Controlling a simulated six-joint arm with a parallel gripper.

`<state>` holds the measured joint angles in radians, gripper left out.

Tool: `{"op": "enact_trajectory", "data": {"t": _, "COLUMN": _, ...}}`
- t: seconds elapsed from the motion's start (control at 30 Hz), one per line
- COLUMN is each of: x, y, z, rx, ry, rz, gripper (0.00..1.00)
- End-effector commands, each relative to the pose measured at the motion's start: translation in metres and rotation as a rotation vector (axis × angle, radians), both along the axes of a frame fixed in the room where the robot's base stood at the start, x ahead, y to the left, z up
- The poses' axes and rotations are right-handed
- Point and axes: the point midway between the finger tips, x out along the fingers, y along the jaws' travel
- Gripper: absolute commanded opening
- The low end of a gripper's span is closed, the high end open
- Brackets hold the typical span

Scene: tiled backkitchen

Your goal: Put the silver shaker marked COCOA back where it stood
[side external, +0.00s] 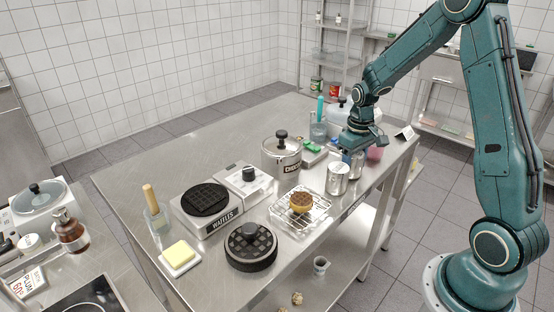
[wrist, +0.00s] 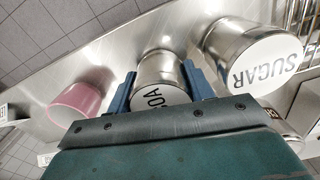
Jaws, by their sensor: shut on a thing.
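The silver shaker marked COCOA (wrist: 158,70) is between the two blue fingers of my gripper (wrist: 160,84) in the wrist view; only the letters "OA" show on its white top. My gripper is shut on it. In the side view my gripper (side external: 360,150) points down at the table's right side, and the COCOA shaker (side external: 357,165) is partly hidden beneath it. I cannot tell whether its base touches the table. A larger silver shaker marked SUGAR (wrist: 258,60) stands beside it, apart from the fingers; it also shows in the side view (side external: 337,181).
A pink cup (wrist: 80,97) stands on the other side of my gripper from SUGAR. A wire rack (side external: 284,215) with a waffle, a lidded pot (side external: 281,157), and a waffle maker (side external: 207,205) stand nearby. A small white sign (side external: 404,133) is near the table's right corner.

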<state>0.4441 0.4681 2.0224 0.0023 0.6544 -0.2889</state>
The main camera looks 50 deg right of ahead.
Motion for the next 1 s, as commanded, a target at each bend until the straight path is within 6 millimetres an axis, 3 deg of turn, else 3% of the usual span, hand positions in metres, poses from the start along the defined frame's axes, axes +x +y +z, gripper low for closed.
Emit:
{"op": "enact_trajectory", "data": {"t": 0.37, "x": 0.000, "y": 0.000, "z": -0.002, "rx": 0.000, "ry": 0.000, "rz": 0.000, "gripper": 0.25}}
{"op": "enact_trajectory", "data": {"t": 0.4, "x": 0.000, "y": 0.000, "z": -0.003, "rx": 0.000, "ry": 0.001, "rz": 0.000, "gripper": 0.54}}
{"op": "enact_trajectory", "data": {"t": 0.47, "x": 0.000, "y": 0.000, "z": -0.003, "rx": 0.000, "ry": 0.000, "rz": 0.000, "gripper": 0.61}}
{"op": "enact_trajectory", "data": {"t": 0.8, "x": 0.000, "y": 0.000, "z": -0.002, "rx": 0.000, "ry": -0.001, "rz": 0.000, "gripper": 0.61}}
{"op": "enact_trajectory", "data": {"t": 1.0, "x": 0.001, "y": 0.000, "z": 0.009, "rx": -0.001, "ry": -0.003, "rz": 0.000, "gripper": 0.61}}
